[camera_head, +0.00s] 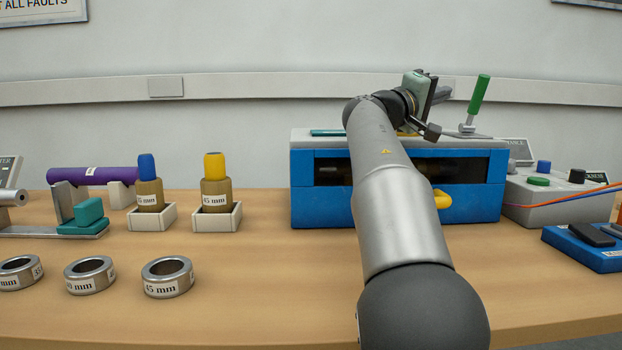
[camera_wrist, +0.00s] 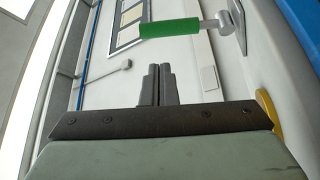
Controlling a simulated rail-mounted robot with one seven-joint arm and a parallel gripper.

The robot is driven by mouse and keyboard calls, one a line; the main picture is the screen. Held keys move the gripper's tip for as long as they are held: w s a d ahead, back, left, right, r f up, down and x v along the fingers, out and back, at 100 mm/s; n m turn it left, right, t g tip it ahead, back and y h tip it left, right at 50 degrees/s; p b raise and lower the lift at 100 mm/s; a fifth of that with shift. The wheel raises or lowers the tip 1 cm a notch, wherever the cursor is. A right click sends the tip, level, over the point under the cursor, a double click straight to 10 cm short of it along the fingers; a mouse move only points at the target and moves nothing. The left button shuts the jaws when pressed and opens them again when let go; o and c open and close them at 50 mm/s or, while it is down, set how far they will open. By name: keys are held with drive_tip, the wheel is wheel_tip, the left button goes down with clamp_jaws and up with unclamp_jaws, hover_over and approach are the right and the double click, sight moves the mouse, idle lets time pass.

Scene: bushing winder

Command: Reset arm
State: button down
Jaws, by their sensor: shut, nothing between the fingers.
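My arm reaches from the bottom of the head view up over the blue winder machine (camera_head: 470,205). A green-handled lever (camera_head: 478,94) stands at the machine's top right, to the right of my wrist. The green handle also shows in the wrist view (camera_wrist: 168,28), beyond the fingertips and apart from them.
Two bushings, blue-topped (camera_head: 148,185) and yellow-topped (camera_head: 215,182), stand in white holders left of the machine. Several metal rings (camera_head: 168,278) lie in front. A grey control box (camera_head: 550,202) and a blue tray (camera_head: 570,243) are at right. The front-centre table is clear left of my arm.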

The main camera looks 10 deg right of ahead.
drive_tip(key=s+a+g+y+p, duration=0.2)
drive_tip(key=s+a+y+p, duration=0.4)
drive_tip(key=s+p, duration=0.5)
drive_tip(key=s+a+g+y+p, duration=0.1)
drive_tip(key=s+a+y+p, duration=0.6)
drive_tip(key=p, duration=1.6)
drive_tip(key=s+a+g+y+p, duration=0.2)
drive_tip(key=s+a+y+p, duration=0.4)
drive_tip(key=s+a+p, duration=0.5)
drive_tip(key=s+p, duration=0.4)
drive_tip(key=p, duration=0.2)
drive_tip(key=shift+s+n+g, duration=0.25)
drive_tip(key=shift+n+g, duration=0.05)
drive_tip(key=shift+a+r, duration=0.1)
